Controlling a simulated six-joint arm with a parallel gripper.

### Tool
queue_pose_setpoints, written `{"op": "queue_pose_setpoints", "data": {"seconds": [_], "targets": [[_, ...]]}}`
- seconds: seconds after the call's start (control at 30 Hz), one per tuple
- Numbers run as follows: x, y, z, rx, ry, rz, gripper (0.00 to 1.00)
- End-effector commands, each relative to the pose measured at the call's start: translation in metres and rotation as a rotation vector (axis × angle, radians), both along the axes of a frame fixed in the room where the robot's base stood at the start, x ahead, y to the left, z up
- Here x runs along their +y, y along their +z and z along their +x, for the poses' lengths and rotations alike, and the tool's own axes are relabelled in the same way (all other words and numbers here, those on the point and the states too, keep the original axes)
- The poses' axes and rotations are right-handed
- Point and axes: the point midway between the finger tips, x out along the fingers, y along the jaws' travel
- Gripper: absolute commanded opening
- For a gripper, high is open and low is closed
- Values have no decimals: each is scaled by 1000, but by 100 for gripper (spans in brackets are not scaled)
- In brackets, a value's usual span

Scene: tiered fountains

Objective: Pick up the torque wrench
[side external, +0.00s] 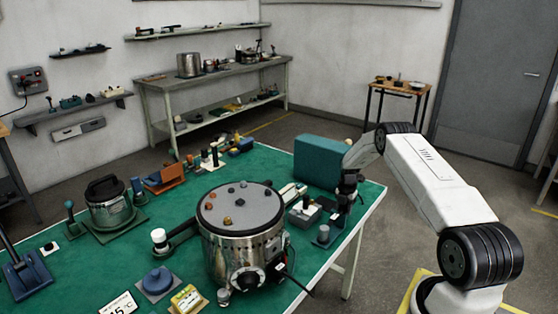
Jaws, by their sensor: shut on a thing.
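My gripper (345,203) is at the right end of the green table, pointing down, close to the tabletop. It is shut on a small dark object between its fingers. The object is mostly hidden by the fingers and too small to identify, so I cannot tell whether it is the torque wrench. I cannot pick out a torque wrench with certainty anywhere else in view. A grey box-like device (304,214) stands just left of my gripper, and a small blue-grey cylinder on a base (323,234) stands in front of it.
A large steel pot with a grey lid (240,207) stands left of my gripper. A teal case (322,163) stands behind it. A smaller lidded pot (108,203) and several small items crowd the green table (262,158). Floor beyond the right edge is clear.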

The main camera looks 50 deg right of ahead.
Motion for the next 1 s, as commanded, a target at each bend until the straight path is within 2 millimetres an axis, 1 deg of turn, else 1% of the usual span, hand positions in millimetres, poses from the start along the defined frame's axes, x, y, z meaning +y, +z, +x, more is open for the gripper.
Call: {"op": "queue_pose_setpoints", "data": {"seconds": [0.27, 0.47, 0.57, 0.7, 0.83, 1.0], "targets": [[0, 2, 1, -1, 0, -1, 0], [0, 9, 1, -1, 0, 0, 0], [-1, 18, 1, -3, 1, -1, 0], [0, 34, 1, -4, 1, 0, 0], [5, 42, -6, -2, 1, 2, 0], [14, 59, -16, -3, 1, 0, 0]]}}
